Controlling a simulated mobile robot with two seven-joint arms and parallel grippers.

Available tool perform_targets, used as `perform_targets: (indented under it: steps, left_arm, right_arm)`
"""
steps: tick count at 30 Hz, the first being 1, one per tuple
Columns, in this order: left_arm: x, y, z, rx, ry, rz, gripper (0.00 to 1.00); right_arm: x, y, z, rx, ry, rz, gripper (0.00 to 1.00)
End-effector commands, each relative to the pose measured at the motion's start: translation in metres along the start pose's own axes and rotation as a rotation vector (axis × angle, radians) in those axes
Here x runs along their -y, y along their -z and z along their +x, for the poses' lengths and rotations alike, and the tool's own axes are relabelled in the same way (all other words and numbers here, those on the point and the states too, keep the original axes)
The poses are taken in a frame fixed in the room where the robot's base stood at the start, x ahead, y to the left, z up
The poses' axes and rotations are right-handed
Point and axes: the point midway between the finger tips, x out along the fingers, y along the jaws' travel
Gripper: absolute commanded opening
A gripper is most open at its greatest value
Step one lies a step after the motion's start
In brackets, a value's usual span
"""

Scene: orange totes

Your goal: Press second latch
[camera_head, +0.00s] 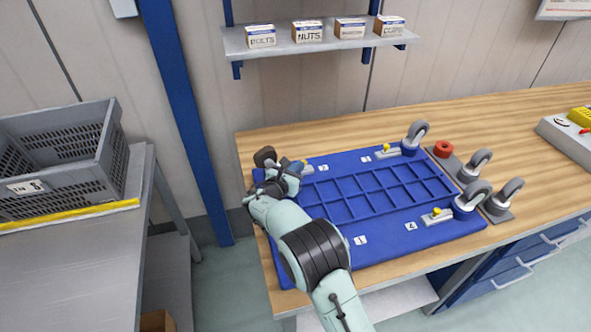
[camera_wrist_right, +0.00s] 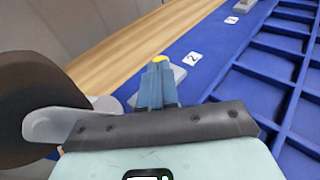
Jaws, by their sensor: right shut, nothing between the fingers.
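A blue fixture board (camera_head: 330,212) lies on the wooden bench, with number tags and small latches with yellow knobs at its corners. The latch by tag 2 (camera_head: 323,167) has its yellow knob (camera_wrist_right: 160,58) just past my fingertips in the wrist view; whether they touch I cannot tell. My right gripper (camera_head: 292,168) is shut and empty, over the board's back left corner, partly hiding that latch. A dark caster wheel (camera_head: 265,156) stands beside it and also shows in the wrist view (camera_wrist_right: 30,100). Other latches show by tag 3 (camera_head: 383,152) and tag 4 (camera_head: 437,215). My left gripper is out of view.
Casters stand at the board's back right corner (camera_head: 417,135) and right corner (camera_head: 472,196). A grey plate with more casters (camera_head: 502,198) and a red ring (camera_head: 444,149) lies to the right. A shelf with small boxes (camera_head: 309,32) hangs behind. A grey crate (camera_head: 60,150) stands left.

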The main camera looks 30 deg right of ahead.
Motion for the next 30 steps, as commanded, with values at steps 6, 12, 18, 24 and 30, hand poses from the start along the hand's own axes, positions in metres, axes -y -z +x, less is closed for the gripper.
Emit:
perform_targets:
  steps: [6, 12, 18, 24, 30]
  left_arm:
    - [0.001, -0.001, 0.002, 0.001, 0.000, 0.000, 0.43]
    - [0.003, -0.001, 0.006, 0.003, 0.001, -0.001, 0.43]
    - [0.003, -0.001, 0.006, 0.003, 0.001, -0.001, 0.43]
    - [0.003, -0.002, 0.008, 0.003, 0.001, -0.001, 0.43]
    - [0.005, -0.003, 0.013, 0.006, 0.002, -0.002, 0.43]
  right_arm:
    - [0.005, -0.001, 0.004, 0.001, 0.002, 0.001, 0.00]
    - [0.017, -0.003, 0.015, 0.000, 0.002, 0.000, 0.00]
    - [0.017, -0.003, 0.016, 0.001, 0.004, 0.000, 0.00]
    - [0.016, -0.003, 0.006, 0.000, 0.001, 0.001, 0.00]
    - [0.015, -0.003, -0.035, -0.001, -0.004, 0.001, 0.00]
